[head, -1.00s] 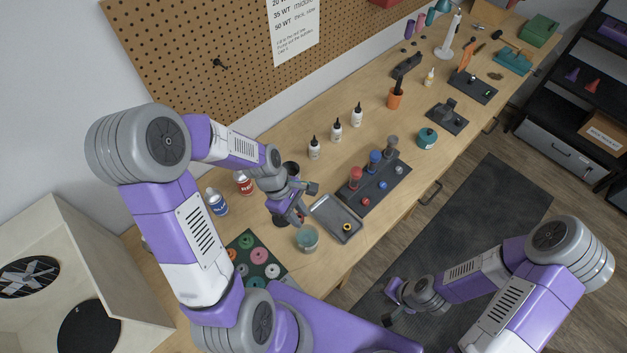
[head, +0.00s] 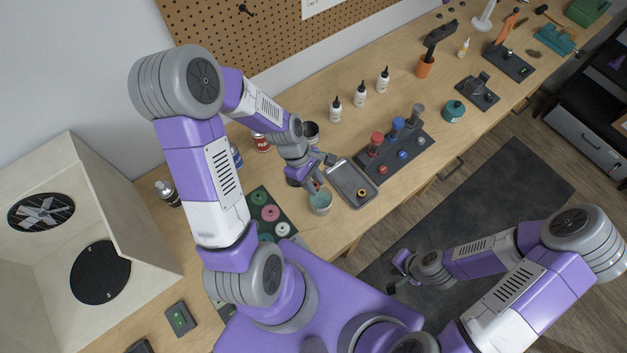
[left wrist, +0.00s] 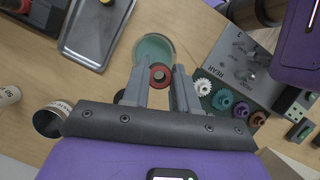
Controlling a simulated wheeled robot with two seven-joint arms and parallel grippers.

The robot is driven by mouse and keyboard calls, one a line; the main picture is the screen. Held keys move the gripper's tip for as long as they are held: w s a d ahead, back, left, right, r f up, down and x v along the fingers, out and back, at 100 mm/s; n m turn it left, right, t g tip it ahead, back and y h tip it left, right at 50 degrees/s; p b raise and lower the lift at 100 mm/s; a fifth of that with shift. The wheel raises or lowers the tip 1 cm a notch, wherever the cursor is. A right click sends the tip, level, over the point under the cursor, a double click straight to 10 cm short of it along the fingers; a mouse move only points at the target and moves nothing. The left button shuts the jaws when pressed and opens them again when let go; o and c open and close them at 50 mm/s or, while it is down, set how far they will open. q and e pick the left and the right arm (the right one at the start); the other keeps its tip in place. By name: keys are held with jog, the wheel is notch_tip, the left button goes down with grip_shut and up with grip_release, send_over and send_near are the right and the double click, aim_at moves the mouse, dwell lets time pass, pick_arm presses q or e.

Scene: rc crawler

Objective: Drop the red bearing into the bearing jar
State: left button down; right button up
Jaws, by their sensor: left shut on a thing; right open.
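The red bearing (left wrist: 160,74) is a small ring, held between the fingertips of my left gripper (left wrist: 161,84). In the head view my left gripper (head: 314,184) is over the bench, just above and beside the jar. The bearing jar (head: 320,204) is a clear jar with a teal look, standing upright near the front edge of the bench. In the left wrist view the jar (left wrist: 148,42) shows as a teal round just past the fingertips, partly covered by the bearing. My right gripper (head: 398,270) is open and empty over the floor mat.
A grey tray (head: 343,174) with a small yellowish ring lies right of the jar. A dark board (head: 285,207) with coloured gears lies left of it. Further right a dark rack (head: 418,150) holds coloured posts. Several bottles (head: 359,94) stand behind.

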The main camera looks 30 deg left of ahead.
pick_arm(q)
jog(key=c, duration=0.8)
grip_release()
jog(key=v, duration=0.7)
jog(key=shift+a+r, duration=0.15)
jog(key=shift+r, duration=0.1)
